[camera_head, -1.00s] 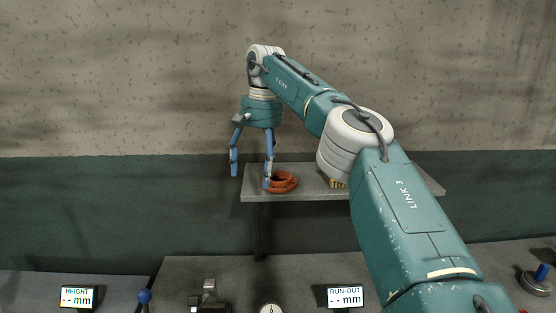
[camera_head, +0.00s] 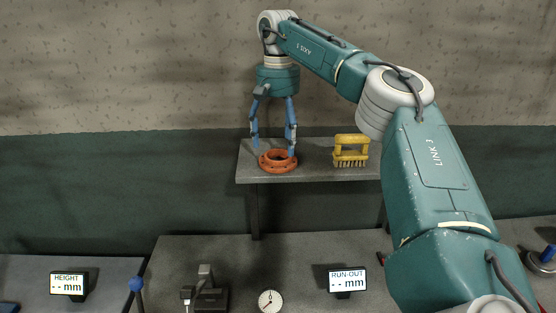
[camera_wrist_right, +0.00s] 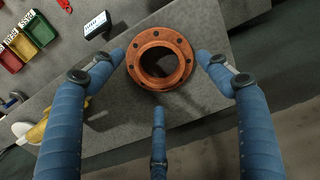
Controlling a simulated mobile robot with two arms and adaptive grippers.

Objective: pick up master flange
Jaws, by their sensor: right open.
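The orange-brown master flange (camera_head: 270,164), a ring with bolt holes and a raised hub, lies flat near the left end of the grey wall shelf (camera_head: 310,174). My right gripper (camera_head: 273,146) is open and points down over the flange, with blue fingers around it. In the right wrist view the flange (camera_wrist_right: 146,67) sits beyond the spread fingers (camera_wrist_right: 160,75), with nothing held. From these views I cannot tell whether any finger touches it. My left gripper is not in view.
A yellow brush (camera_head: 350,149) stands on the shelf, right of the flange. Below is a grey bench with a RUN-OUT display (camera_head: 347,281), a dial gauge (camera_head: 270,301) and a dark fixture (camera_head: 207,297). A HEIGHT display (camera_head: 68,284) stands at left.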

